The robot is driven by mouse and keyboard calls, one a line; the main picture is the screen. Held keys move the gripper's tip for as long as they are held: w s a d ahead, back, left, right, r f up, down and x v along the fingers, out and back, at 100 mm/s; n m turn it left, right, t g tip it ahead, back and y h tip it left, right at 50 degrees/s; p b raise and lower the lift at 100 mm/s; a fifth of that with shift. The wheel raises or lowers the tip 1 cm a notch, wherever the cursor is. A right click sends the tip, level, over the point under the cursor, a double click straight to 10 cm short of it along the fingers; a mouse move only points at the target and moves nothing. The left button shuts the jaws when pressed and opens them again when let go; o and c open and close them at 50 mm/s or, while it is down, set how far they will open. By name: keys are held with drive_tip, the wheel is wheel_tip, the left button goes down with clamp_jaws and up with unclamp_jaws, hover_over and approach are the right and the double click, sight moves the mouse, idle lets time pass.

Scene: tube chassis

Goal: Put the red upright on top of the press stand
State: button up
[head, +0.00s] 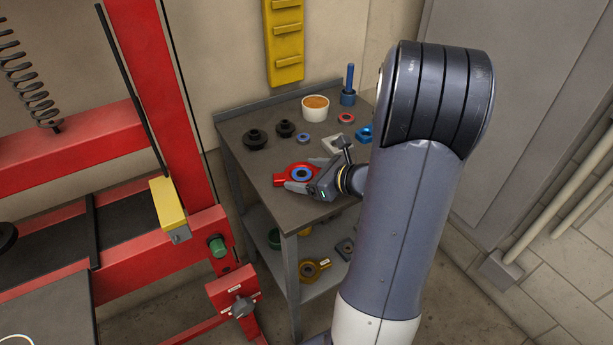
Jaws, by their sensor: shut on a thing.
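The red upright (281,179) is a flat red part with a blue ring in its middle. It is at the front of the grey workbench (270,126), and I cannot tell whether it rests on the top or is slightly raised. My gripper (306,174) is shut on it from the right, with one finger on the near side and one on the far side. The fingers and gripper body hide part of its right side. The press stand (163,100) looks to be the large red frame at the left, with dark flat surfaces between its beams.
On the bench are black parts (255,138), a white tub (315,108), a blue pin (349,85), small rings and a grey block. A lower shelf holds a yellow part (314,269) and others. A yellow block (168,204) sits on the red frame. My arm covers the bench's right side.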

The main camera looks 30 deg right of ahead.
drive_tip(key=shift+f, duration=0.15)
drive_tip(key=shift+f, duration=0.15)
drive_tip(key=o, duration=1.3)
drive_tip(key=shift+s+d+r, duration=0.1)
drive_tip(key=shift+s+r, duration=0.05)
drive_tip(key=shift+r, duration=0.15)
drive_tip(key=p+v, duration=0.1)
drive_tip(key=v, duration=1)
drive_tip(key=shift+s, duration=0.3)
drive_tip(key=shift+d, duration=0.1)
